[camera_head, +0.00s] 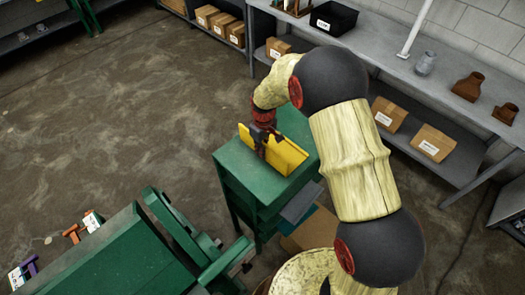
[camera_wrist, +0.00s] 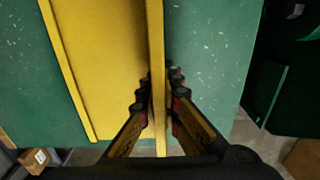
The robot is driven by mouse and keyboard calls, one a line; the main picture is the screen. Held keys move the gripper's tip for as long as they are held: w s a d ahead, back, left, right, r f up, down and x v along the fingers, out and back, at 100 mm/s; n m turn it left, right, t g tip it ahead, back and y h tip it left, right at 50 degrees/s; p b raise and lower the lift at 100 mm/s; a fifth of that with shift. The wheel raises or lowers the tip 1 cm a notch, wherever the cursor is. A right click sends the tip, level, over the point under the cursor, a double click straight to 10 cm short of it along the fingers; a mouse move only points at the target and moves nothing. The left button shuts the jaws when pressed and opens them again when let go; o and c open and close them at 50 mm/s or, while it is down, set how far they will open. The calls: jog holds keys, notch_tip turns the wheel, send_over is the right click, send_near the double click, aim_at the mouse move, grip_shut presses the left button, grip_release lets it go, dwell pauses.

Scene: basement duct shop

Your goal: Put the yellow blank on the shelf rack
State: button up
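The yellow blank (camera_head: 285,155) is a bent sheet with raised edges, over the top of a green cabinet (camera_head: 236,160). In the wrist view the blank (camera_wrist: 105,60) lies over the green top, with an upright flange between my fingers. My gripper (camera_head: 262,141) points down at the flange. In the wrist view, my gripper's fingertips (camera_wrist: 159,92) are on both sides of the flange and appear shut on it. Whether the blank touches the cabinet top cannot be told. A grey shelf unit (camera_head: 390,65) stands along the wall; I cannot tell if it is the shelf rack.
The shelf unit holds a black bin (camera_head: 333,18), a metal jar (camera_head: 425,63), brown fittings (camera_head: 468,86) and cardboard boxes (camera_head: 433,143) below. A green machine (camera_head: 125,250) stands at the lower left. The concrete floor (camera_head: 120,110) at left is clear.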

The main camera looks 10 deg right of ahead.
jog(key=o, duration=0.4)
jog(key=shift+r, duration=0.1)
notch_tip(320, 180, up, 13)
jog(key=shift+d+f+b, duration=0.15)
jog(key=shift+f+b, duration=0.05)
jog(key=shift+b, duration=0.25)
jog(key=s+d+r+m+t, duration=0.35)
jog(key=s+r, duration=0.75)
jog(key=r, duration=0.4)
jog(key=s+d+r+m, duration=0.1)
jog(key=s, duration=0.5)
jog(key=s+d+r+m+t, duration=0.1)
jog(key=s+r, duration=0.1)
jog(key=s, duration=0.3)
jog(key=s+d+r+m+t, duration=0.1)
jog(key=s, duration=0.5)
jog(key=shift+s+d+r, duration=0.15)
jog(key=shift+s+r, duration=0.15)
jog(key=shift+r, duration=0.05)
